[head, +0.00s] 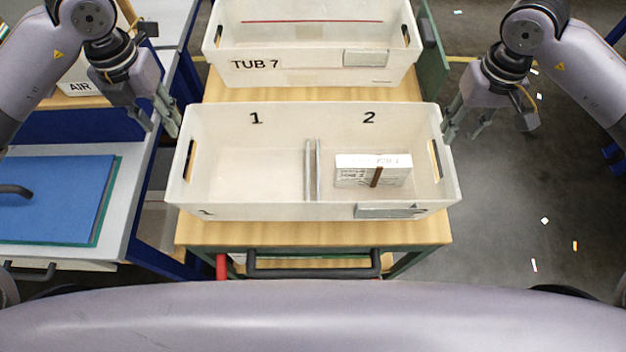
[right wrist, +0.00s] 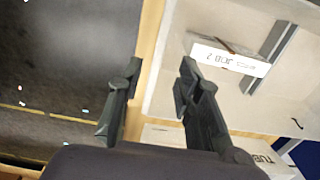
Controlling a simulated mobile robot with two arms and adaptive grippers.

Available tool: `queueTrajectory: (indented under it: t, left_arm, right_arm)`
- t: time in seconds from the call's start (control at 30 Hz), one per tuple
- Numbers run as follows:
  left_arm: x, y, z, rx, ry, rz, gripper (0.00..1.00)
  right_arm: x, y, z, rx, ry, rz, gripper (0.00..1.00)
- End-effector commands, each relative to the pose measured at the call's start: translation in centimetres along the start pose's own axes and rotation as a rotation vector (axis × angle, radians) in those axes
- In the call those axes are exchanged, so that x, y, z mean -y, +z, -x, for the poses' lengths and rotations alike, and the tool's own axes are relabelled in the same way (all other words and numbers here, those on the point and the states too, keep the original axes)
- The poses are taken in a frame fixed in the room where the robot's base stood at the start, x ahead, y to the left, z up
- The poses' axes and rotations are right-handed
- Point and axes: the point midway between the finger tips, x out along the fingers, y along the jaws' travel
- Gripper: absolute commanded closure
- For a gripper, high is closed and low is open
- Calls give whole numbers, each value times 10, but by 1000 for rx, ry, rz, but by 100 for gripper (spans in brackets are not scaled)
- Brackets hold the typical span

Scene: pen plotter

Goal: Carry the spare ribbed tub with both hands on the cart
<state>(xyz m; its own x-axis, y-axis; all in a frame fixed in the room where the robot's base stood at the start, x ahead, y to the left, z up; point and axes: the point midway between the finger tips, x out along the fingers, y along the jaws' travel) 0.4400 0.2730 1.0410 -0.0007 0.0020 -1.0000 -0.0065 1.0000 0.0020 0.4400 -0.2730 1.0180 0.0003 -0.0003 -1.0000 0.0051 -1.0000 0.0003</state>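A white tub (head: 240,212) sits at the front of the wooden-topped cart (head: 310,236). It is marked 1 and 2, with two upright grey strips (head: 312,170) in its middle and a hand slot in each end wall. A white box (head: 350,178) with a brown strip lies in side 2; the box also shows in the right wrist view (right wrist: 230,60). My left gripper (head: 159,124) is open and empty just outside the tub's left end. My right gripper (head: 463,126) is open and empty by the right end; its spread fingers also show in the right wrist view (right wrist: 157,75).
A second white tub (head: 300,65), marked TUB 7, stands behind on the cart. A bench with a blue sheet (head: 50,200) is close on the left. A dark cart handle (head: 315,270) is in front. Open floor (head: 520,200) with scraps lies right.

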Motion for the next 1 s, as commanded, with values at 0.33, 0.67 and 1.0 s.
queueTrajectory:
  t: [0.33,0.67,1.0]
  left_arm:
    - [0,0,0,0,0,0,68]
    - [0,0,0,0,0,0,68]
    - [0,0,0,0,0,0,68]
  right_arm:
    - [0,0,37,1,0,2,68]
    - [0,0,38,1,0,1,68]
    - [0,0,38,1,0,1,68]
